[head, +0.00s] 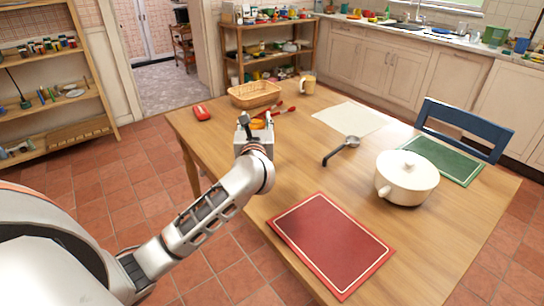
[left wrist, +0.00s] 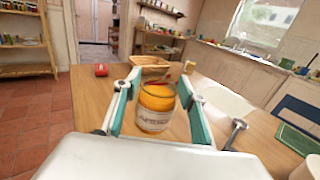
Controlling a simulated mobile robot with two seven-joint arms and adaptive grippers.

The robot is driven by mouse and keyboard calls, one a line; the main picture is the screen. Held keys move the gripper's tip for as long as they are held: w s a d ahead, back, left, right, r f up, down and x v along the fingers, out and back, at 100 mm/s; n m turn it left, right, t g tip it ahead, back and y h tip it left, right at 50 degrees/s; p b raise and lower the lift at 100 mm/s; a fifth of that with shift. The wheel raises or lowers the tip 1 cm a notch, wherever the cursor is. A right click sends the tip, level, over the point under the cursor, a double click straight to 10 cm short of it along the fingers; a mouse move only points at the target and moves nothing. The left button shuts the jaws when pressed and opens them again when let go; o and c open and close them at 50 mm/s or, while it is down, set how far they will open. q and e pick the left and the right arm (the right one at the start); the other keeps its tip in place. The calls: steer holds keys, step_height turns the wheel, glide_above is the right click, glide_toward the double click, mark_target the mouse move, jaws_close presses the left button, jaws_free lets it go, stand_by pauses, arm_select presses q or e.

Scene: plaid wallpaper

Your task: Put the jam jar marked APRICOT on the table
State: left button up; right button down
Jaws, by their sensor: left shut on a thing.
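The jam jar (left wrist: 155,105) is glass with orange contents and a pale label whose blurred lettering looks like APRICOT. It stands upright between the two teal-lined fingers of my left gripper (left wrist: 157,104), which is shut on it. In the head view a bit of the orange jar (head: 258,124) shows behind my left gripper (head: 252,122), over the far left part of the wooden table (head: 300,165). I cannot tell whether the jar's base touches the table. My right gripper is not in view.
On the table are a wicker basket (head: 255,94), a red object (head: 202,112), a mug (head: 307,84), a ladle (head: 342,149), a white pot (head: 406,178), a red placemat (head: 331,243) and a green one (head: 440,160). A blue chair (head: 465,129) stands at the right.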

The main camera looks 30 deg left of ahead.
arm_select(q)
step_height(320, 180, down, 8)
steer(key=shift+b, duration=0.8)
step_height(320, 180, down, 6)
steer(key=shift+f+b, duration=0.1)
steer(key=shift+b, duration=0.6)
steer(key=shift+f, duration=0.25)
steer(key=shift+f, duration=0.15)
steer(key=o, duration=1.3)
